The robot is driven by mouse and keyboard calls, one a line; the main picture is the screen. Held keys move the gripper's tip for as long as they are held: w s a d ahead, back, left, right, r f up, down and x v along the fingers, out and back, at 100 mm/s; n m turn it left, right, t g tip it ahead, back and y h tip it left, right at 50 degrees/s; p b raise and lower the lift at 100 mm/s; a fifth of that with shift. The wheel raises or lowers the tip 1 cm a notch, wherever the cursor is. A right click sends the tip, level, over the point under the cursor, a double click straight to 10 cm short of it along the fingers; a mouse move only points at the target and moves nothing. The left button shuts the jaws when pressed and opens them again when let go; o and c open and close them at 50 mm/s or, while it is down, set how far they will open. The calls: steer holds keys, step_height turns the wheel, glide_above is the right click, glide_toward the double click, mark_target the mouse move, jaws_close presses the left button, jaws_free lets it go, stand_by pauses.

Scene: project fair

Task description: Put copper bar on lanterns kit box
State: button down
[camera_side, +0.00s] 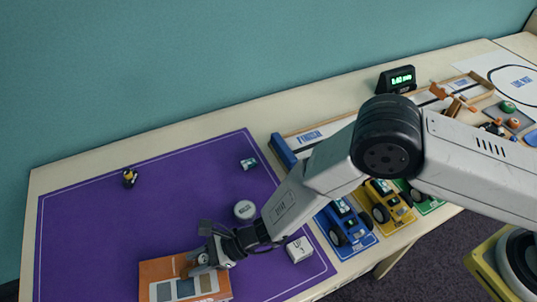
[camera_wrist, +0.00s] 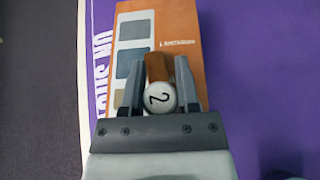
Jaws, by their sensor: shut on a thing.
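The copper bar (camera_wrist: 155,68) is a brown block between my fingers in the wrist view. A white round piece marked 2 (camera_wrist: 160,97) shows over it between the jaws. My gripper (camera_wrist: 160,92) is shut on the bar. The orange lanterns kit box (camera_wrist: 188,22) has dark and light panels and lies beneath the bar. In the side view the box (camera_side: 158,268) is at the lower left, with my gripper (camera_side: 196,260) low over it. The bar (camera_side: 186,269) is partly hidden there by the fingers. I cannot tell whether it touches the box.
The purple mat (camera_side: 100,220) is mostly clear. It holds a small yellow-black object (camera_side: 130,177), a small teal-white item (camera_side: 248,163), a round white tin (camera_side: 244,209) and a white block (camera_side: 299,249). Blue (camera_side: 346,223) and yellow (camera_side: 388,203) toy vehicles stand at the right.

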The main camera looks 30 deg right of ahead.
steer(key=shift+f, duration=0.1)
steer(key=shift+c, duration=1.7)
jaws_free()
steer(key=shift+d+r, duration=0.35)
steer(key=shift+d, duration=0.2)
steer(key=v, duration=1.1)
steer(key=shift+s, duration=0.15)
